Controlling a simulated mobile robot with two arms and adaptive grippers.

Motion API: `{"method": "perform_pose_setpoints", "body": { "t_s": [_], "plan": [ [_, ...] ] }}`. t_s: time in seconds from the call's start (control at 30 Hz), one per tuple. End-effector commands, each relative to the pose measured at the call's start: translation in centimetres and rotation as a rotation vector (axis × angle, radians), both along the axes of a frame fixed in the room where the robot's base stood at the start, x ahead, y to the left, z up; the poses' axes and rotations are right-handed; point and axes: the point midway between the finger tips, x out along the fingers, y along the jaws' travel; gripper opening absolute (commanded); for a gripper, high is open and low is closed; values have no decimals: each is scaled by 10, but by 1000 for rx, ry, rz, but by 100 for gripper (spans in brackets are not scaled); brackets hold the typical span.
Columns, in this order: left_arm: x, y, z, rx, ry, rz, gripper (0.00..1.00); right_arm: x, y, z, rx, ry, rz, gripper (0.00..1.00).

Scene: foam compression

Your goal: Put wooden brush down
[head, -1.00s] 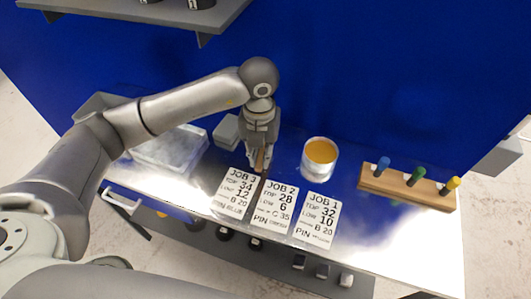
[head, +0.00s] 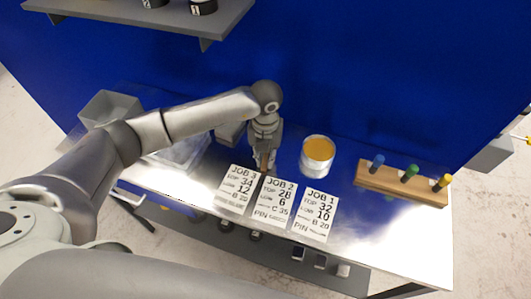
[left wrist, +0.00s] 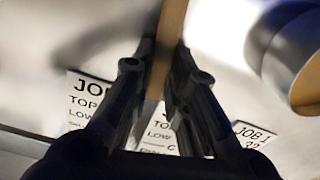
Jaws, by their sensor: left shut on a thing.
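My left gripper (head: 264,158) points down over the metal table, just behind the JOB 3 and JOB 2 cards. It is shut on the wooden brush (head: 264,161), of which only a small brown piece shows in the head view. In the left wrist view the gripper (left wrist: 160,90) has the brush's wooden handle (left wrist: 170,25) between its two fingers, and the handle runs up out of the frame. The brush's other end is hidden by the gripper. I cannot tell whether the brush touches the table. My right gripper is not in view.
The cards JOB 3 (head: 237,190), JOB 2 (head: 273,201) and JOB 1 (head: 315,215) lie on the table (head: 390,235). A round container with an orange top (head: 317,155) stands right of the gripper. A wooden rack (head: 402,185) holds blue, green and yellow pegs. A clear tray (head: 182,152) is left.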

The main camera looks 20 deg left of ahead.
Motion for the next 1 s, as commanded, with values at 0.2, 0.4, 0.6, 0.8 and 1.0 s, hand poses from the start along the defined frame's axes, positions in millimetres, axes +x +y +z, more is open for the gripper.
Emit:
{"method": "perform_pose_setpoints", "body": {
  "t_s": [0.2, 0.4, 0.6, 0.8, 1.0],
  "plan": [
    [0, 0, -3, 0, 0, 0, 21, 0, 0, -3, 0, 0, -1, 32],
    [0, 0, -3, 0, 0, 1, 37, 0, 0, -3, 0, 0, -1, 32],
    [0, 0, -3, 0, 0, 1, 37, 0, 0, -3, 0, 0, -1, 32],
    [1, 0, 7, -1, -3, 0, 37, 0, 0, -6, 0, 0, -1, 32],
    [1, 0, 44, -1, -8, -1, 37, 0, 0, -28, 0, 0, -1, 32]
  ]
}}
